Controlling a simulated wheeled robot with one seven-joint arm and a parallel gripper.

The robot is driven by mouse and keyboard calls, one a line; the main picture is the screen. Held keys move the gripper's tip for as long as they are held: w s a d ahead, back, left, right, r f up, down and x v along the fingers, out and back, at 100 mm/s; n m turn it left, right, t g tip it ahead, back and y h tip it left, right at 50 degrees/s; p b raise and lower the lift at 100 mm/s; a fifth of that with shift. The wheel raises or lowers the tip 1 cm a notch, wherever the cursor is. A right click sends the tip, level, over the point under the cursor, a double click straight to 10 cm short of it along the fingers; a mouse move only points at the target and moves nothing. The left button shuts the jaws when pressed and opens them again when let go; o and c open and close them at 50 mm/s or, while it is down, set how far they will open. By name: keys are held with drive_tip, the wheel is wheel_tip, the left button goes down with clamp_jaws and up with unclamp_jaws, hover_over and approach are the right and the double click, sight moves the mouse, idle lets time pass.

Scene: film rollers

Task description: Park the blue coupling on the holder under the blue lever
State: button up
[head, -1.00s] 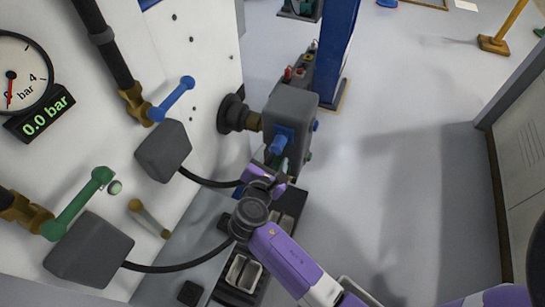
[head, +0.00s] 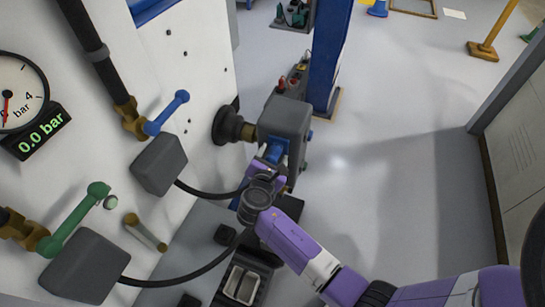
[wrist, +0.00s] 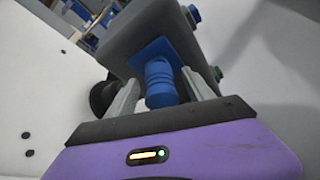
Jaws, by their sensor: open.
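The blue coupling (head: 271,152) sits on the near face of a grey block (head: 284,118) beside the white cabinet. In the wrist view the coupling (wrist: 160,82) stands out from a blue plate, between my two fingers. My gripper (wrist: 161,88) is open, with a grey finger on either side of the coupling; I cannot tell whether they touch it. In the head view my gripper (head: 268,170) partly covers the coupling. The blue lever (head: 167,112) is on a brass valve on the cabinet. A dark grey box (head: 159,165) is below it; no holder can be made out clearly there.
A green lever (head: 75,218), a brass peg (head: 146,232) and a second grey box (head: 85,266) are at the lower left. Black hoses run from both boxes towards my wrist. A blue column (head: 327,60) stands behind the block. The floor (head: 400,140) to the right is open.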

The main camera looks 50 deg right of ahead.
clamp_jaws()
drive_tip(key=shift+a, duration=0.15)
drive_tip(key=shift+s+a, duration=0.25)
drive_tip(key=shift+a, duration=0.35)
drive_tip(key=shift+s+a+p, duration=0.15)
drive_tip(key=shift+a+p, duration=0.15)
drive_tip(key=shift+a, duration=0.05)
drive_tip(key=shift+s+a, duration=0.1)
drive_tip(key=shift+a, duration=0.2)
drive_tip(key=shift+s+a, duration=0.1)
drive_tip(key=shift+a, duration=0.2)
drive_tip(key=shift+s+a, duration=0.1)
drive_tip(key=shift+a, duration=0.25)
